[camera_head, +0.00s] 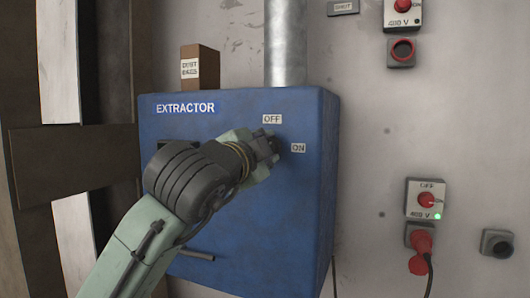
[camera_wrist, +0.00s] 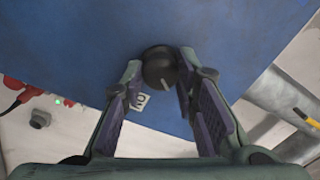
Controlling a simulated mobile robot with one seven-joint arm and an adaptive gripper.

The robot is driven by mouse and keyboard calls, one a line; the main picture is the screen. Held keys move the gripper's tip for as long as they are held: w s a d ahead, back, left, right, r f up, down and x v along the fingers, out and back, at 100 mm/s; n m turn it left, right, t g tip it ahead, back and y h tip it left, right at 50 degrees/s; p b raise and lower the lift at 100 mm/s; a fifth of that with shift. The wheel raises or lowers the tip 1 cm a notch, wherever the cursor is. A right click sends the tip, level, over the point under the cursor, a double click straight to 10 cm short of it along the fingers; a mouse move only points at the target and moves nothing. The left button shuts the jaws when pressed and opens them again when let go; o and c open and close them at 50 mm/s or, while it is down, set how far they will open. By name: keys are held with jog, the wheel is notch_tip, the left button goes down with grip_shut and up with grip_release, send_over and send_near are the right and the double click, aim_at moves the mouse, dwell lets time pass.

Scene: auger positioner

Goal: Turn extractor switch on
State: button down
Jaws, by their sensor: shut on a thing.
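The blue extractor box (camera_head: 290,215) hangs on the wall, with its EXTRACTOR sign (camera_head: 185,108) at the upper left. Its OFF label (camera_head: 272,119) is above and its ON label (camera_head: 299,148) to the right of the switch, which my gripper (camera_head: 270,147) hides in the head view. In the wrist view, the switch is a round black knob (camera_wrist: 159,68) with a white pointer line, between the fingers of my gripper (camera_wrist: 161,63). The gripper is shut on the knob. The pointer is directed down and slightly right, away from the ON label (camera_wrist: 140,101) beside the left finger.
A grey pipe (camera_head: 286,45) rises from the box top, beside a brown DUST BAGS box (camera_head: 199,68). A handle (camera_head: 198,255) juts out low on the box front. On the right wall are a red switch (camera_head: 427,200) and a red plug (camera_head: 420,250).

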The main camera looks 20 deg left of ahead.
jog(key=m+b, duration=0.1)
jog(key=m, duration=1)
jog(key=shift+h, duration=0.3)
jog(key=shift+m, duration=0.3)
jog(key=c, duration=1.2)
grip_release()
jog(key=shift+c, duration=0.2)
jog(key=s, duration=1.2)
jog(key=shift+a+f, duration=0.2)
jog(key=shift+f, duration=0.05)
